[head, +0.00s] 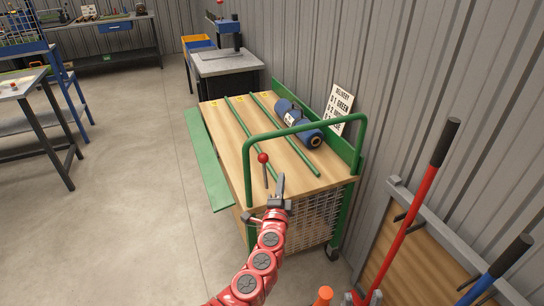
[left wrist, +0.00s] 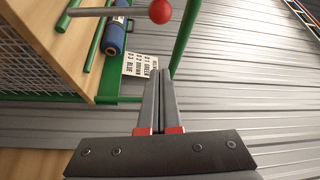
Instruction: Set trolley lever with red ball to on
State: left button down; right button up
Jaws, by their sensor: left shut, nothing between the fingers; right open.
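The lever's red ball (head: 263,158) tops a thin rod at the near end of the wood-topped trolley (head: 235,150). My left gripper (head: 281,180) is just right of the rod and below the ball. Its fingers (left wrist: 160,78) are shut with nothing between them, apart from the ball. I see no on or off marking. My right gripper is not in view.
A green rail (head: 305,127) arches over the trolley's near end. A blue roll (head: 297,122) and green bars lie on its top. A sign (head: 341,106) stands against the corrugated wall. Long-handled tools (head: 425,185) are at the right. The floor left of the trolley is clear.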

pick_arm(q)
jog(key=w+a+b, duration=0.2)
jog(key=w+b, duration=0.1)
jog(key=w, duration=0.6)
jog(key=shift+a+r+b, duration=0.2)
jog(key=shift+a+b, duration=0.15)
dwell(0.4)
jog(key=shift+w, duration=0.1)
jog(key=s+a+n+t+y+b, duration=0.1)
jog(key=a+n+b, duration=0.3)
jog(key=b, duration=0.7)
jog(key=shift+s+a+f+n+t, duration=0.4)
jog(key=shift+s+a+t, duration=0.25)
jog(key=shift+a+t, duration=0.15)
